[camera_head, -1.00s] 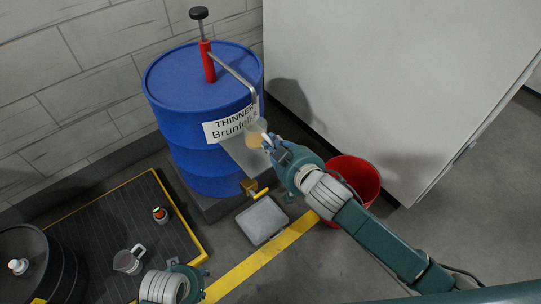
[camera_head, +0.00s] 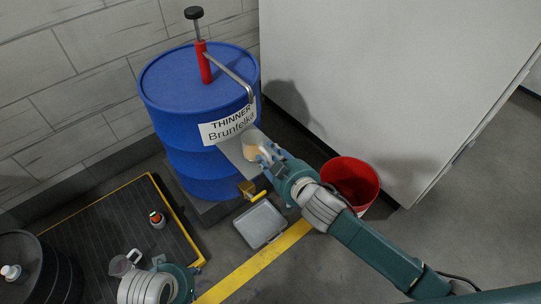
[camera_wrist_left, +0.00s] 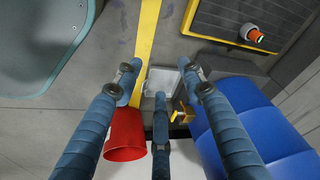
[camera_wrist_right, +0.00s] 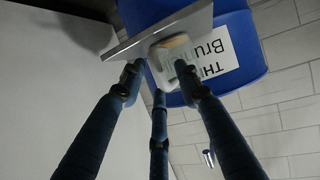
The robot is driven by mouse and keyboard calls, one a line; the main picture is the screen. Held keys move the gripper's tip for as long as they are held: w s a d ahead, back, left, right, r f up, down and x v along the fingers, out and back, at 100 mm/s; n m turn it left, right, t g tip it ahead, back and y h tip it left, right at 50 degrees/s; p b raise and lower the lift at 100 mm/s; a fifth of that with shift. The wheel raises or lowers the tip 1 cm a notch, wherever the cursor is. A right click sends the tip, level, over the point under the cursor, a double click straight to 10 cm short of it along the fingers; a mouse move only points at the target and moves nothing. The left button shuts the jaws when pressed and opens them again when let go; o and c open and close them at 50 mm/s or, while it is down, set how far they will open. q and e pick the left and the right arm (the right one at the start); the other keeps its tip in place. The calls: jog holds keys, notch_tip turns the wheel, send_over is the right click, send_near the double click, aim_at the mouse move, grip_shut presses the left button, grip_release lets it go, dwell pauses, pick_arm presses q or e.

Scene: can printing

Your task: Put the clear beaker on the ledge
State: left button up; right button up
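The clear beaker (camera_head: 253,149), with tan contents, is at the grey ledge (camera_head: 234,160) on the front of the blue drum. My right gripper (camera_head: 267,152) is at the beaker's right side, with its fingers around it. In the right wrist view the beaker (camera_wrist_right: 172,50) sits between the fingertips (camera_wrist_right: 160,72), against the ledge plate (camera_wrist_right: 190,22). Any gap under the beaker is hard to tell. My left gripper (camera_head: 163,262) is low at the left; the left wrist view shows its fingers (camera_wrist_left: 160,72) apart and empty.
The blue drum (camera_head: 190,90) carries a red pump (camera_head: 203,62) whose spout hangs above the ledge. A red bucket (camera_head: 352,180) and a grey tray (camera_head: 261,223) stand on the floor. A handled jug (camera_head: 122,264) and small orange-capped bottle (camera_head: 157,219) are near the dark mat (camera_head: 100,232).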

jog(key=p+v, duration=0.2)
jog(key=v, duration=1)
jog(key=s+d+f+m+g+h, duration=0.1)
jog(key=s+d+f+g+h, duration=0.1)
jog(key=d+f, duration=0.35)
jog(key=s+d+f+m+g+h, duration=0.1)
jog(key=s+d+f+g+h, duration=0.15)
jog(key=f, duration=0.65)
pick_arm(q)
notch_tip(320, 180, down, 8)
jog(key=shift+s, duration=0.35)
pick_arm(e)
jog(key=s+d+f+m+g, duration=0.1)
jog(key=s+d+f+g, duration=0.1)
jog(key=s+f, duration=0.4)
jog(key=s+d+f+g, duration=0.2)
jog(key=s+f+g, duration=0.1)
jog(key=s+f, duration=0.4)
jog(key=s, duration=0.2)
jog(key=shift+s+d+f+m, duration=0.15)
jog(key=shift+s+d+m, duration=0.2)
jog(key=shift+d+m, duration=0.05)
jog(key=shift+h, duration=0.25)
